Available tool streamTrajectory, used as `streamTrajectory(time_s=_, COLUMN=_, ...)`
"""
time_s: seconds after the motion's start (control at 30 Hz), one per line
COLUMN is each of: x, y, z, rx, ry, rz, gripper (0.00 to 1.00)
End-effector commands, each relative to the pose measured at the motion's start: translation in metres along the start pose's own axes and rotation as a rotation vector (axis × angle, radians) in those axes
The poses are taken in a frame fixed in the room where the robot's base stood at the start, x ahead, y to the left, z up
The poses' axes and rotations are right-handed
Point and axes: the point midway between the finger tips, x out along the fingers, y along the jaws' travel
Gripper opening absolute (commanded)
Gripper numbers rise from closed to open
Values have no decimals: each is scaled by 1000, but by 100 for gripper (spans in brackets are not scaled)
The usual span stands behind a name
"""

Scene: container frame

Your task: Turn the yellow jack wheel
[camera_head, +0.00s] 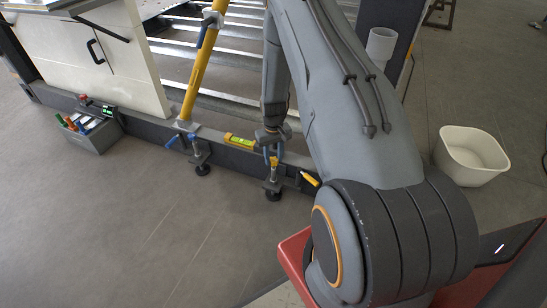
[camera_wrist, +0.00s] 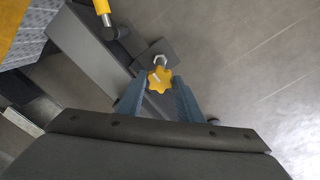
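The yellow jack wheel (camera_wrist: 160,78) is a small lobed knob on a jack beside the dark frame beam. It shows in full in the wrist view, between the tips of my gripper (camera_wrist: 160,83). The two blue-grey fingers stand one on each side of it, apart, with narrow gaps that look empty; contact is not clear. In the head view my gripper (camera_head: 273,152) points down over the jack, and a bit of the yellow wheel (camera_head: 274,161) shows between the fingers. The jack's round black foot (camera_head: 273,194) is on the floor below.
A second jack (camera_head: 199,155) with a blue handle stands to the left. A yellow spirit level (camera_head: 240,142) lies on the beam (camera_head: 225,153), and a yellow-handled tool (camera_head: 310,178) is to the right. A grey tool box (camera_head: 97,136) and a white bin (camera_head: 470,155) stand on the floor. The front floor is clear.

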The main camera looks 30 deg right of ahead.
Motion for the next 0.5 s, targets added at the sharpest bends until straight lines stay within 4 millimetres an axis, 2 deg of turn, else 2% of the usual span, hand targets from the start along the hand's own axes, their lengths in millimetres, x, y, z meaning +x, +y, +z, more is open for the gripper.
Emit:
streamTrajectory(time_s=0.1, x=0, y=0, z=0, rx=0, ry=0, rz=0, gripper=11)
streamTrajectory(time_s=0.5, x=-1, y=0, z=0, rx=84, ry=0, rz=-1, gripper=11)
